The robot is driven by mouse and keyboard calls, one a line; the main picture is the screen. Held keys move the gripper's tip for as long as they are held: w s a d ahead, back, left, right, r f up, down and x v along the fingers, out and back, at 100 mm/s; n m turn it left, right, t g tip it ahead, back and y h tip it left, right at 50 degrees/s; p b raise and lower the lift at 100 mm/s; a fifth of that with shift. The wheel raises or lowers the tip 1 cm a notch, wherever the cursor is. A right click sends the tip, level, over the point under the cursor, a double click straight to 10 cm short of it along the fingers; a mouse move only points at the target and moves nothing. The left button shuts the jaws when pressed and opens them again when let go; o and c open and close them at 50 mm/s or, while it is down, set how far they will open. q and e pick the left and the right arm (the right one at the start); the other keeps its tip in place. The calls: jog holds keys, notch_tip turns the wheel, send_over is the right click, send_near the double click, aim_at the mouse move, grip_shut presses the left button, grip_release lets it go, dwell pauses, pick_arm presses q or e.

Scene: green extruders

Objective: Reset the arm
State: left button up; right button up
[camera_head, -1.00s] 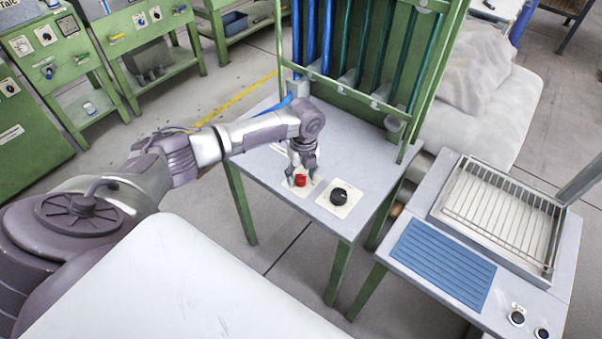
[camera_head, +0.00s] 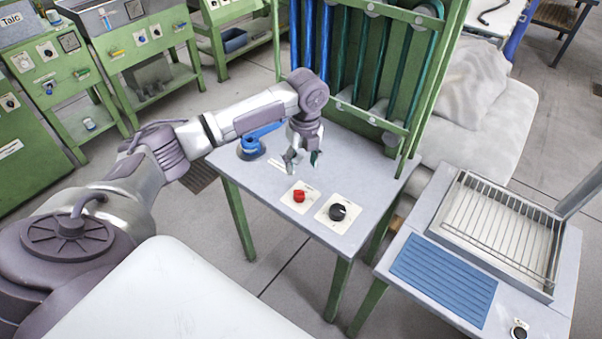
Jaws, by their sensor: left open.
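My left arm comes in from the left, and my left gripper (camera_head: 302,163) hangs open and empty above the grey table of the green extruder (camera_head: 262,191). Its fingers point down, above and behind a red knob (camera_head: 299,196) on a white plate, apart from it. A black dial (camera_head: 338,212) on another white plate is to the right of the red knob. My right gripper is not in view.
Blue and green tubes (camera_head: 374,60) stand in the green rack behind the table. A blue round part (camera_head: 251,147) is at the table's left. At right is a bench with a wire rack (camera_head: 505,228) and blue ribbed mat (camera_head: 443,279). Green machines (camera_head: 58,85) stand at back left.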

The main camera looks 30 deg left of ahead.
pick_arm(q)
jog(key=shift+r, duration=0.35)
